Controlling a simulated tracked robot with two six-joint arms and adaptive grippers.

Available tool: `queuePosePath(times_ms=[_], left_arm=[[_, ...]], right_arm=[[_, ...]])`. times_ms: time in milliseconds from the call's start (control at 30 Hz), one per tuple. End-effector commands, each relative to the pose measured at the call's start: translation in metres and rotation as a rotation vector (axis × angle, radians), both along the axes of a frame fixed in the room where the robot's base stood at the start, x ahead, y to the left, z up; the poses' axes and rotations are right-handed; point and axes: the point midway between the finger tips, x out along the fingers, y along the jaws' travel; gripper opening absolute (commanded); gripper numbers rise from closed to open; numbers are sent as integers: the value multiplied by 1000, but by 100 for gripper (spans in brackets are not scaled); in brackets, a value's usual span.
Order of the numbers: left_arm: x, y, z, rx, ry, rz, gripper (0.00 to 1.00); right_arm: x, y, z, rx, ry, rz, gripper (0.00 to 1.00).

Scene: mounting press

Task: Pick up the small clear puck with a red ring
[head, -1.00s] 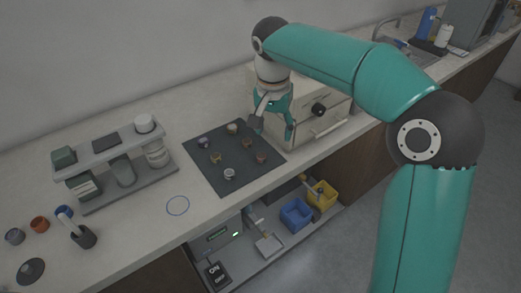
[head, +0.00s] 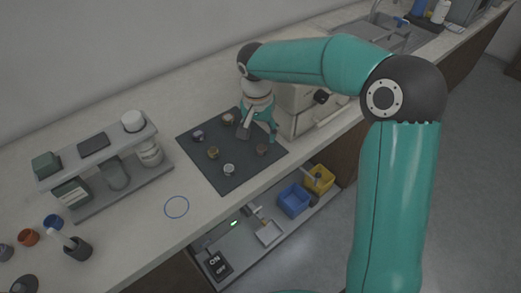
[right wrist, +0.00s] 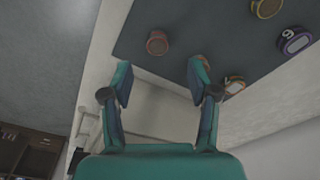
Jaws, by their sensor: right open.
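Several small round pucks stand on a dark mat (head: 240,177). A reddish-brown puck (head: 262,150) is at the mat's right side; it also shows in the right wrist view (right wrist: 157,42). Another reddish puck (right wrist: 203,62) is partly hidden behind a fingertip in the right wrist view. I cannot tell which of these two is clear with a red ring. My right gripper (head: 259,136) is open and empty above the mat's right side, its fingertips (right wrist: 160,72) spread apart near both pucks. My left gripper is not in view.
A purple puck (head: 198,134), an amber one (head: 213,152) and a pale one (head: 229,169) stand nearby on the mat. A cream press box (head: 300,105) stands close behind the gripper. A grey rack (head: 125,190) is at left. Blue (head: 293,201) and yellow bins sit below.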

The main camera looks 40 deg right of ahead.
Motion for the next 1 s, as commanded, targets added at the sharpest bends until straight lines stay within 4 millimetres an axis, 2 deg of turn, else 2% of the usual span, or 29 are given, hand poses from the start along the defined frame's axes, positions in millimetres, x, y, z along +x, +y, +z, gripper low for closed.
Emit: queuePosePath(times_ms=[267, 600, 867, 1000], left_arm=[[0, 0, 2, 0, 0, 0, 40], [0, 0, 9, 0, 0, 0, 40], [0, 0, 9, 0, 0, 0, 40], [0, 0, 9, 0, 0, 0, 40]], right_arm=[[0, -3, -19, 0, 3, -1, 60], [1, -7, -60, 0, 1, -1, 60], [1, -8, -64, 0, 0, -2, 60], [1, -8, -63, 0, 0, -2, 38]])
